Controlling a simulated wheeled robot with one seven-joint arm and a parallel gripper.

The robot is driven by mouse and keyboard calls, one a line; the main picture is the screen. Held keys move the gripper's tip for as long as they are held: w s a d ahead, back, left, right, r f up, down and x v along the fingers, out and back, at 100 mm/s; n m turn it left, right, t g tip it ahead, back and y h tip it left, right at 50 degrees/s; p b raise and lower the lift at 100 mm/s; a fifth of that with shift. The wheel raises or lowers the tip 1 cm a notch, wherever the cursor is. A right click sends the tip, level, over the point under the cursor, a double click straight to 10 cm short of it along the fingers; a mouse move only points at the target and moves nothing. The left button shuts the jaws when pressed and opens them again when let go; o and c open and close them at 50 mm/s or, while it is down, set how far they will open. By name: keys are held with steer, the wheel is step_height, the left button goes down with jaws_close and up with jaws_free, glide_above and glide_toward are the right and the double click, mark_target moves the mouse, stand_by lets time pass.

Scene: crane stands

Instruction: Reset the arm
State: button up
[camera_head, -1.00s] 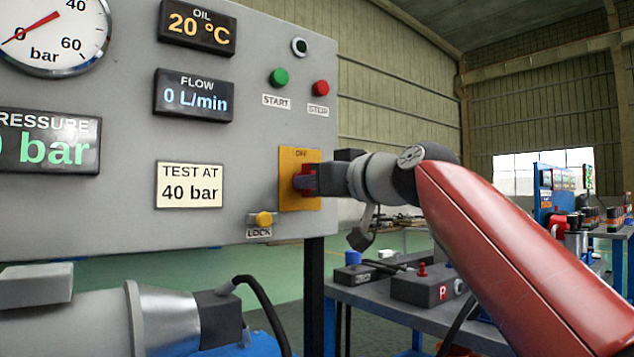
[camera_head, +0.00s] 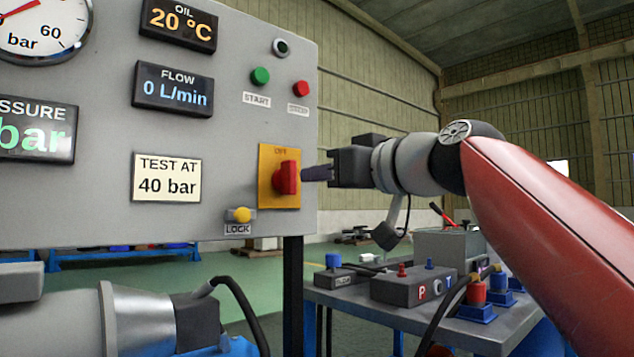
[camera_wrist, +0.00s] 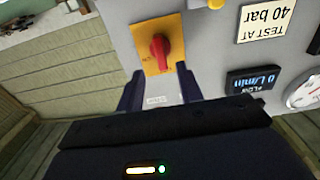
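My gripper (camera_head: 308,174) is to the right of the red rotary knob (camera_head: 286,178) on the grey panel. A small gap shows between the fingertips and the knob. In the wrist view, the two dark fingers of my gripper (camera_wrist: 160,72) stand apart with nothing between them. The knob also shows there (camera_wrist: 159,52), just beyond the fingertips. The knob sits on a yellow plate (camera_head: 268,203) whose label is blurred, perhaps OFF. My red arm reaches in from the right.
The grey panel (camera_head: 90,215) carries a green START button (camera_head: 260,76), a red button (camera_head: 300,88), a yellow LOCK button (camera_head: 240,215) and displays. A workbench (camera_head: 350,304) with valve blocks (camera_head: 408,289) and a grey box (camera_head: 450,245) stands below my arm.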

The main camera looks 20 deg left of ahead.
stand_by(0.4)
steer(key=s+d+f+m+h, duration=0.1)
steer(key=d+f+m+h, duration=0.1)
steer(key=d+f+h, duration=0.5)
steer(key=s+d+f+m+t, duration=0.1)
steer(key=d+f+m, duration=0.25)
steer(key=f, duration=0.75)
steer(key=s+d+f+m+h, duration=0.15)
steer(key=d+f+h, duration=0.25)
steer(key=d+f, duration=0.4)
steer(key=s+d+f+m+g+h, duration=0.1)
steer(key=s+d+f+m+h, duration=0.1)
steer(key=s+d+f, duration=0.45)
steer(key=s+d+f+m+g+h, duration=0.1)
steer(key=s+d+f+m, duration=0.15)
steer(key=f, duration=0.75)
steer(key=s+d+f+m+g+h, duration=0.1)
steer(key=s+d+f+h, duration=0.1)
steer(key=s+d+f, duration=0.35)
step_height(320, 180, up, 11)
steer(key=p, duration=1.3)
steer(key=shift+w+d+f+g+p, duration=0.15)
steer(key=shift+w+d+g+p, duration=0.15)
steer(key=shift+d+p, duration=0.1)
